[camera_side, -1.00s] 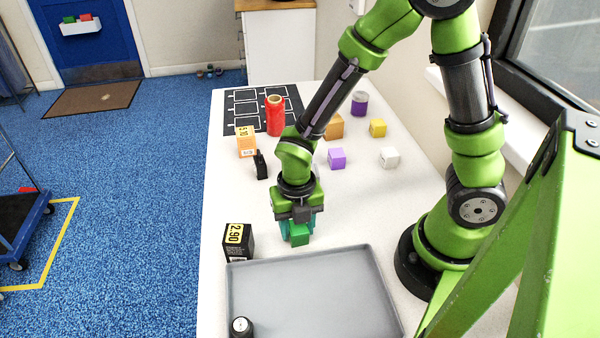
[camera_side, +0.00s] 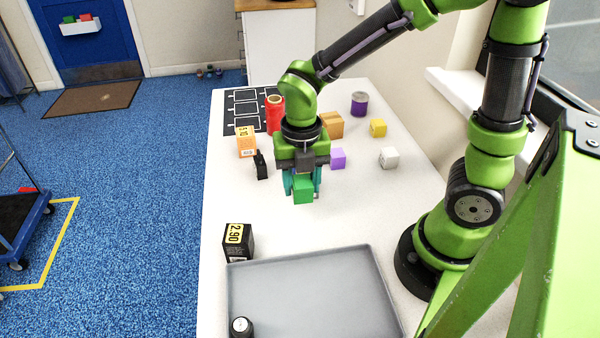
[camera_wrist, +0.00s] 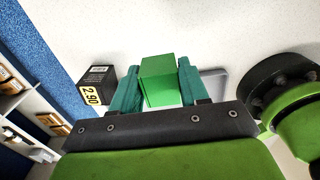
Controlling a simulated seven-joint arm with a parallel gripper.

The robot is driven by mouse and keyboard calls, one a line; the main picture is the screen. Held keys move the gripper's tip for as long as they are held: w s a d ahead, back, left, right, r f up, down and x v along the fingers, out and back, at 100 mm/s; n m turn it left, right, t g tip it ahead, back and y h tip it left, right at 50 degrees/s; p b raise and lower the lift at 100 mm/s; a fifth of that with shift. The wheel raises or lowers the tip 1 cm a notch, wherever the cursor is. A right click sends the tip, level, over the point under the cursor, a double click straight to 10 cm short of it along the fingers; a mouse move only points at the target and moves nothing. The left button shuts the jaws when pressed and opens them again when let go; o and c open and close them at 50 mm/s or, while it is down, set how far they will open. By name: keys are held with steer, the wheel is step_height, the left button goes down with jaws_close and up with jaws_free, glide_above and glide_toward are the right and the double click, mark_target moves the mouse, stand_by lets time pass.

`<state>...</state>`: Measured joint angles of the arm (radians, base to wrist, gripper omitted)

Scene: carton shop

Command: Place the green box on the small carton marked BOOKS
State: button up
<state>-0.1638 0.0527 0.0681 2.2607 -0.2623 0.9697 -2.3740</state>
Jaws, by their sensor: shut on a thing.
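The green box (camera_side: 303,190) is between the teal fingers of my gripper (camera_side: 302,181), which is shut on it and holds it above the table. The wrist view also shows the green box (camera_wrist: 158,82) between both fingers of my gripper (camera_wrist: 158,70). A small brown carton (camera_side: 334,124) stands farther back on the table, behind and right of my gripper, partly hidden by my arm. No BOOKS marking is readable on it from here.
A black box marked 2.90 (camera_side: 238,242) and a grey tray (camera_side: 310,255) are in front. An orange box (camera_side: 245,142), small black item (camera_side: 261,165) and red cylinder (camera_side: 275,115) stand left.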

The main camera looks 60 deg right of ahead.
steer(key=d+r+m, duration=0.1)
steer(key=d+m, duration=1.7)
steer(key=d, duration=0.7)
glide_above(334, 117)
steer(key=shift+f, duration=2.3)
steer(key=shift+f, duration=0.15)
steer(key=o, duration=1)
steer(key=shift+o, duration=0.2)
